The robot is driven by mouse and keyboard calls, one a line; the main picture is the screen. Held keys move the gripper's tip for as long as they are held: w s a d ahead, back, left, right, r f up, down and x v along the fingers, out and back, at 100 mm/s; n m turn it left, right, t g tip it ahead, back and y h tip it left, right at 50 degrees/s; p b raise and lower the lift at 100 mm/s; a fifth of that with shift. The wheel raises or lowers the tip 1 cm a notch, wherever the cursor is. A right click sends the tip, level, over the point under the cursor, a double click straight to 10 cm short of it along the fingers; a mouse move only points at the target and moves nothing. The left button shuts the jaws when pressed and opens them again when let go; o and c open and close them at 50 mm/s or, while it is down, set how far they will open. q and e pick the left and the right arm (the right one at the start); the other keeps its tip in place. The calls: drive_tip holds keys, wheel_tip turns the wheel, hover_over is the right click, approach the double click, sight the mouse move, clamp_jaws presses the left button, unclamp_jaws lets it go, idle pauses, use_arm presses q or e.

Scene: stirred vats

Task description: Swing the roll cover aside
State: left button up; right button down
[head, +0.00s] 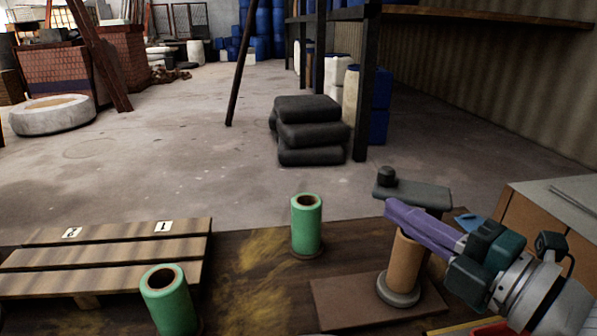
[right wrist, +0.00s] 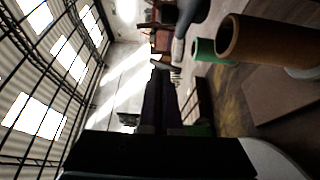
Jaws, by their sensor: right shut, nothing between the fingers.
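The roll cover (head: 425,195), a flat dark grey plate with a round knob (head: 387,177) at its left end, stands behind the brown roll (head: 404,262). The roll stands upright on a round grey base on a brown board. In the right wrist view the roll (right wrist: 268,42) shows its open end, with no cover over it. My right gripper (head: 390,208) is shut and empty. Its purple fingers point left across the roll's top, in front of the cover; I cannot tell whether they touch either. The fingers show dark in the right wrist view (right wrist: 162,85). My left gripper is not in view.
Two green rolls (head: 306,225) (head: 168,300) stand upright on the dark table (head: 250,285). A slatted wooden rack (head: 105,260) with number tags lies at the left. A cardboard-brown box (head: 535,225) stands at the right. Dark sacks (head: 310,130) are stacked on the floor beyond.

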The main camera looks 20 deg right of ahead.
sight(412, 190)
drive_tip(key=w+d+b, duration=0.1)
drive_tip(key=w+d, duration=0.1)
drive_tip(key=w, duration=0.4)
drive_tip(key=shift+w+d+b, duration=0.25)
drive_tip(key=shift+d+b, duration=0.05)
drive_tip(key=shift+d, duration=0.1)
drive_tip(key=shift+h, duration=0.3)
drive_tip(key=shift+w+m+h+p, duration=0.25)
drive_tip(key=shift+m+h+p, duration=0.05)
drive_tip(key=shift+m+p, duration=0.1)
